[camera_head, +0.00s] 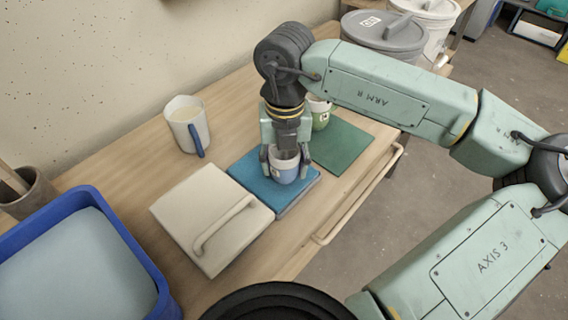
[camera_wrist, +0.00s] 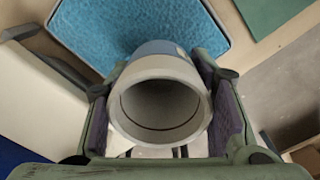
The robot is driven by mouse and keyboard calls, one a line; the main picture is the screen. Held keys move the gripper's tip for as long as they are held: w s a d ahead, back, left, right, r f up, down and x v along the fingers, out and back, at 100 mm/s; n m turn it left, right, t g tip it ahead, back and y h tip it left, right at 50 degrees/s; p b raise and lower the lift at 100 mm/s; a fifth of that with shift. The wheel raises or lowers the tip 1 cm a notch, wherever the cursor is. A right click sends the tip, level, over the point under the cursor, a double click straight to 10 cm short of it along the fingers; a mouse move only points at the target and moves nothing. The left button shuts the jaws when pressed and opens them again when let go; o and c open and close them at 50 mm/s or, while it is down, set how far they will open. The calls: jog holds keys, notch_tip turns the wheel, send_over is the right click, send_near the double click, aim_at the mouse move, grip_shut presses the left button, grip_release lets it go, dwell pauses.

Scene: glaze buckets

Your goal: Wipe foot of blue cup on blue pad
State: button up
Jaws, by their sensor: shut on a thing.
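The blue cup (camera_head: 285,174) has a pale upper part and a blue lower part, and it is upright. My gripper (camera_head: 286,158) is shut on it from above, one finger on each side. In the wrist view the cup's round pale rim (camera_wrist: 160,103) faces the camera between the fingers, and its inside looks empty. The blue pad (camera_head: 247,170) lies flat on the table, and the cup is over its right part. The pad's textured blue face also shows in the wrist view (camera_wrist: 100,30). The foot is hidden, so I cannot tell whether it touches the pad.
A green mat (camera_head: 345,144) with a pale-and-green cup (camera_head: 320,113) lies behind right. A lidded cream box (camera_head: 190,215) is left of the pad. A white jug (camera_head: 188,126) stands behind left. A blue tub (camera_head: 150,265) fills the front left. Grey and white buckets (camera_head: 375,42) stand at the back.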

jog(key=shift+r+p, duration=1.05)
jog(key=shift+r, duration=1.7)
jog(key=shift+w+a, duration=0.1)
jog(key=shift+w, duration=0.05)
